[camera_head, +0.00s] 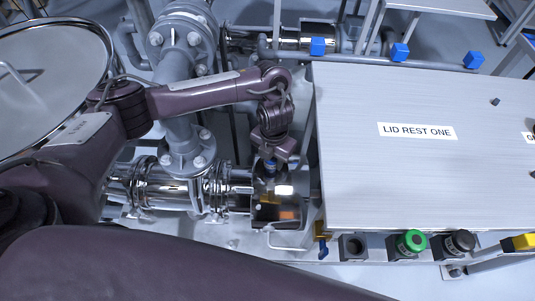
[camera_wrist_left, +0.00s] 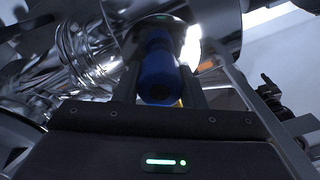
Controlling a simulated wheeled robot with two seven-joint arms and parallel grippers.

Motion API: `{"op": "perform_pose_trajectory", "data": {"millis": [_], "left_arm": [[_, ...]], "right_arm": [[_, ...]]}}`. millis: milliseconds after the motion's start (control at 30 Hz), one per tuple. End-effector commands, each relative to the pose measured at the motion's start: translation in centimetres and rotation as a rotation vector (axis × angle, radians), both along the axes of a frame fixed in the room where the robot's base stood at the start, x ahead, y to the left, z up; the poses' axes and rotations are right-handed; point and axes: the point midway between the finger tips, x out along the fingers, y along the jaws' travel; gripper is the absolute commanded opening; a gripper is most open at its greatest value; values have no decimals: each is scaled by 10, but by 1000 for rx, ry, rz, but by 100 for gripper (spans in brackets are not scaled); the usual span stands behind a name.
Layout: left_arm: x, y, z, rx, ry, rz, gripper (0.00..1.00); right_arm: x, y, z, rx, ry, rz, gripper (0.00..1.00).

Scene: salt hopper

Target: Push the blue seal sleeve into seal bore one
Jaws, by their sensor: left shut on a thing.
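My left gripper (camera_head: 270,163) points down over an open shiny metal housing (camera_head: 264,212) on the pipe line. It is shut on the blue seal sleeve (camera_wrist_left: 158,72), which stands between its two fingers in the left wrist view. In the head view only a small blue bit of the sleeve (camera_head: 271,166) shows. The sleeve's far end meets or lies close to a shiny round metal part (camera_wrist_left: 185,28); I cannot tell how deep it sits. Seal bore one itself is not clearly visible. My right gripper is out of view.
A large steel table (camera_head: 420,180) labelled LID REST ONE stands just right of the gripper. Flanged pipes (camera_head: 184,150) rise to the left. A round lid (camera_head: 60,80) is at the far left.

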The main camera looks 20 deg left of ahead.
Motion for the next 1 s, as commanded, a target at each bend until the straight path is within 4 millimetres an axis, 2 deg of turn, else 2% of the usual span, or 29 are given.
{"op": "perform_pose_trajectory", "data": {"millis": [33, 267, 300, 467, 667, 833, 1000], "left_arm": [[0, 1, -19, 2, 1, 0, 1], [1, 0, -18, 0, -2, 1, 1], [1, 0, -18, 0, -2, 1, 41], [2, -1, -17, -1, -4, 1, 62], [2, -1, -17, -2, -4, 1, 63], [2, -1, -17, -2, -4, 1, 84], [2, -1, -17, -2, -5, 1, 84]], "right_arm": [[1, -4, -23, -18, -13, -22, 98], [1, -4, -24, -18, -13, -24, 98], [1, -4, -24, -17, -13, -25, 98], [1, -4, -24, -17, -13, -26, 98], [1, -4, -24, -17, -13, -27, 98], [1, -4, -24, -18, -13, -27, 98], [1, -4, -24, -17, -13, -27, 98]]}}
